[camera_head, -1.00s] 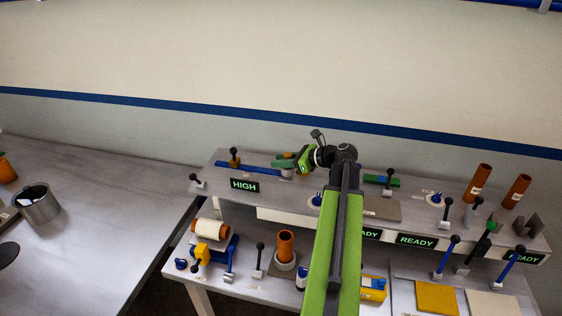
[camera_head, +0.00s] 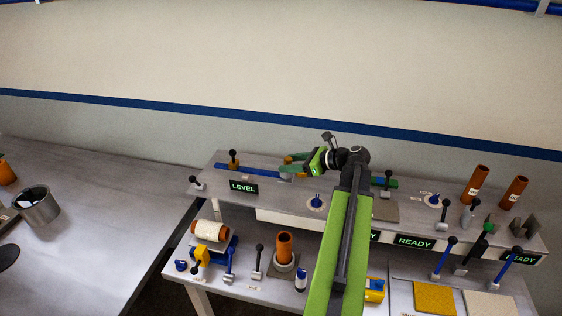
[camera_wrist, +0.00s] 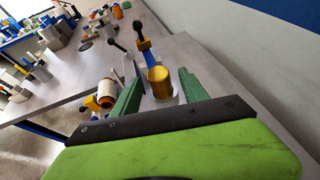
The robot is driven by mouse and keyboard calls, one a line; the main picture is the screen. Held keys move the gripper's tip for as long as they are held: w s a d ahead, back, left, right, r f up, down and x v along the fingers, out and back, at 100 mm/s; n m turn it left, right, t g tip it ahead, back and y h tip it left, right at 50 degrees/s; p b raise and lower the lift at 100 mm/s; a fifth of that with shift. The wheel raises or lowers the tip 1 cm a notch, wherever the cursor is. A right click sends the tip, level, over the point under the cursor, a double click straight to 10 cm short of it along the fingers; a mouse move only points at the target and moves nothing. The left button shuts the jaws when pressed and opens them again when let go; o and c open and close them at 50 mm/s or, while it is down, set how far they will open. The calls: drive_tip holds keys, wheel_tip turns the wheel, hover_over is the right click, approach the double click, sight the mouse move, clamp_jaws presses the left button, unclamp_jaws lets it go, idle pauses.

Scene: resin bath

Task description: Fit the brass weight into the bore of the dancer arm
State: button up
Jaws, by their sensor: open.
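The brass weight (camera_wrist: 158,83) stands upright at the near end of the blue dancer arm (camera_wrist: 147,58) in the wrist view. Its lower end meets a pale grey seat, and the bore itself is hidden under it. In the head view the dancer arm (camera_head: 245,171) lies level along the shelf, with the weight (camera_head: 288,160) at its right end. My gripper (camera_wrist: 159,78) is open, its green fingers apart on either side of the weight with visible gaps. In the head view my gripper (camera_head: 284,164) is at the arm's right end.
A sign (camera_head: 243,186) in front of the dancer arm reads LEVEL. A black-knobbed lever (camera_head: 196,183) stands at the shelf's left end. An orange-ended spool (camera_head: 210,231) and an orange tube (camera_head: 284,245) are below. Orange tubes (camera_head: 475,184) stand at the right.

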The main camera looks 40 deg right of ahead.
drive_tip(key=p+v, duration=0.4)
drive_tip(key=v, duration=0.9)
drive_tip(key=shift+f, duration=0.1)
